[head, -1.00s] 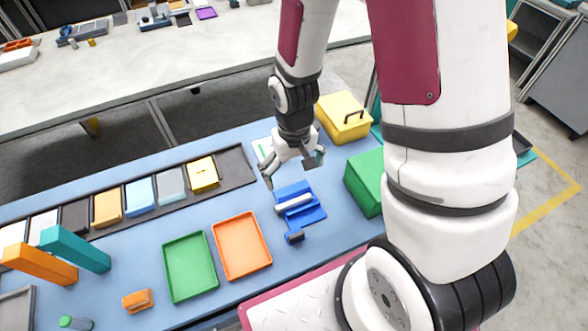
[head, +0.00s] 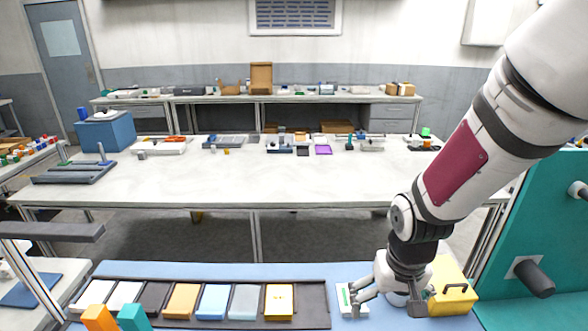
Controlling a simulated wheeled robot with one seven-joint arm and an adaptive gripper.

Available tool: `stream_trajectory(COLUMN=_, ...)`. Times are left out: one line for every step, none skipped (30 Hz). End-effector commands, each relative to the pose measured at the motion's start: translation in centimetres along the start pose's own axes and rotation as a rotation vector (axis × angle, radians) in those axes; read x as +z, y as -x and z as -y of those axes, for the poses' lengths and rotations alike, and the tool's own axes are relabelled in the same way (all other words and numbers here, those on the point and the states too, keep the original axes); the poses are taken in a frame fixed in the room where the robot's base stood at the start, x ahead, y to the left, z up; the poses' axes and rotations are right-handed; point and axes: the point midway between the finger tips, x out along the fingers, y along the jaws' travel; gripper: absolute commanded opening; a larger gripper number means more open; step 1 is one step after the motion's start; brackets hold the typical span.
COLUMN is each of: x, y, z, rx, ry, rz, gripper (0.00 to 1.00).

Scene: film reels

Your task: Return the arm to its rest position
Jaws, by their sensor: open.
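My gripper (head: 385,305) shows at the lower right in the head view, pointing down with its fingers apart and nothing seen between them. It hangs over the right part of the blue bench (head: 230,269), in front of a yellow box (head: 453,290) with a dark handle. A small white and green item (head: 350,301) shows just left of the fingers. My arm comes down from the upper right.
A dark rack (head: 313,302) with several coloured blocks lies left of my gripper. An orange block (head: 98,317) and a teal block (head: 134,318) stand at the lower left edge. A teal panel (head: 530,240) stands at the right. A long white table (head: 270,180) lies behind.

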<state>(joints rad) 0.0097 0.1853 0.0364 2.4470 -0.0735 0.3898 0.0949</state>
Motion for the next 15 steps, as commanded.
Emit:
stream_trajectory(x=-0.2, y=2.1, z=-0.1, rx=0.002, ry=0.000, rz=-0.033, gripper=1.00)
stream_trajectory(x=-0.2, y=3.1, z=-0.2, rx=0.003, ry=0.000, rz=-0.047, gripper=1.00)
stream_trajectory(x=-0.1, y=4.6, z=-0.3, rx=0.005, ry=-0.001, rz=-0.065, gripper=1.00)
stream_trajectory(x=-0.1, y=5.6, z=-0.3, rx=0.005, ry=-0.002, rz=-0.079, gripper=1.00)
stream_trajectory(x=0.1, y=6.6, z=-0.4, rx=0.006, ry=-0.002, rz=-0.092, gripper=1.00)
stream_trajectory(x=0.3, y=8.0, z=-0.5, rx=0.006, ry=-0.004, rz=-0.110, gripper=1.00)
stream_trajectory(x=0.5, y=9.0, z=-0.5, rx=0.006, ry=-0.005, rz=-0.124, gripper=1.00)
stream_trajectory(x=0.8, y=9.9, z=-0.6, rx=0.006, ry=-0.005, rz=-0.138, gripper=1.00)
stream_trajectory(x=1.2, y=11.2, z=-0.6, rx=0.006, ry=-0.006, rz=-0.155, gripper=1.00)
stream_trajectory(x=1.5, y=12.1, z=-0.7, rx=0.005, ry=-0.006, rz=-0.169, gripper=1.00)
stream_trajectory(x=1.8, y=13.0, z=-0.7, rx=0.005, ry=-0.006, rz=-0.183, gripper=1.00)
stream_trajectory(x=2.3, y=14.2, z=-0.7, rx=0.004, ry=-0.006, rz=-0.200, gripper=1.00)
stream_trajectory(x=2.7, y=15.1, z=-0.8, rx=0.003, ry=-0.007, rz=-0.215, gripper=1.00)
stream_trajectory(x=3.1, y=15.9, z=-0.8, rx=0.002, ry=-0.007, rz=-0.228, gripper=1.00)
stream_trajectory(x=3.7, y=17.1, z=-0.8, rx=0.001, ry=-0.008, rz=-0.247, gripper=1.00)
